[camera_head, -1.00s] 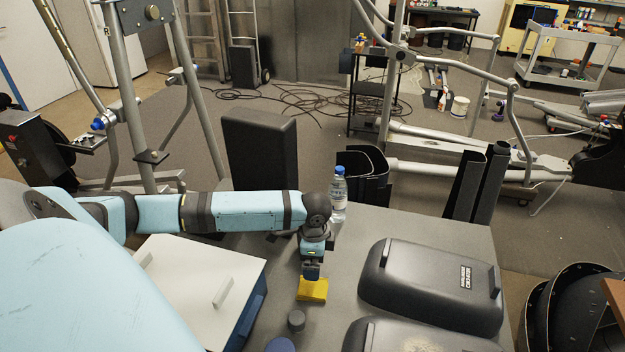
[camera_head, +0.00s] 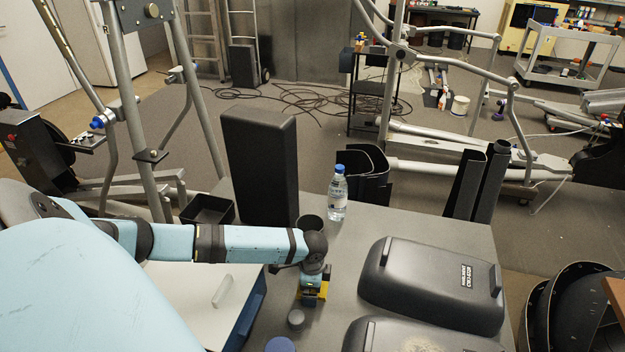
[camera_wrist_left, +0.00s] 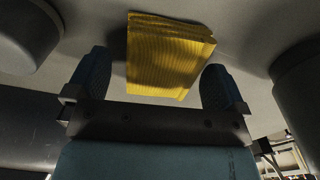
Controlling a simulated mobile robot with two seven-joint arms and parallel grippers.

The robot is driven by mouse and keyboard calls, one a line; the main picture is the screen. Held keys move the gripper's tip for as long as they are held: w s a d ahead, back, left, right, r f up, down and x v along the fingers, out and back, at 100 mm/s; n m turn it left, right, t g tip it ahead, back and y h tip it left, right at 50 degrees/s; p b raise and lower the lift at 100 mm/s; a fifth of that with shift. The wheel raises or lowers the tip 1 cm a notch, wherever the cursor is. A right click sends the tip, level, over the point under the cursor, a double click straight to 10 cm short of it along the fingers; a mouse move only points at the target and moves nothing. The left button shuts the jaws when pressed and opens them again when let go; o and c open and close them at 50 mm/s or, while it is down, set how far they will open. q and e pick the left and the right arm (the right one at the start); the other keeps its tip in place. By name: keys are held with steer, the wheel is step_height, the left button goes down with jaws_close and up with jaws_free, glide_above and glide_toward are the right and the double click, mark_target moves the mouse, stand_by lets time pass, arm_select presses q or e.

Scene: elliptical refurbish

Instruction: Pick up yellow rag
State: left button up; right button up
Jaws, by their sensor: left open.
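The yellow rag (camera_head: 323,291) lies folded on the grey table (camera_head: 447,232), mostly hidden under my left gripper in the head view. In the left wrist view the yellow rag (camera_wrist_left: 168,55) shows as a ribbed, folded stack between and just beyond the fingertips. My left gripper (camera_head: 312,295) points down over the rag. Its two blue fingers (camera_wrist_left: 158,85) are spread apart, one on each side of the rag, with nothing clamped. My right gripper is not in view.
Black covers (camera_head: 430,280) lie to the right, a white-topped box (camera_head: 195,290) to the left.

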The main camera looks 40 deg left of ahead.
arm_select(q)
steer(key=c, duration=1)
steer(key=shift+r, duration=0.15)
step_height(320, 180, up, 20)
steer(key=shift+f+p, duration=0.1)
steer(key=shift+p, duration=0.45)
steer(key=shift+o, duration=0.8)
steer(key=shift+c, duration=0.5)
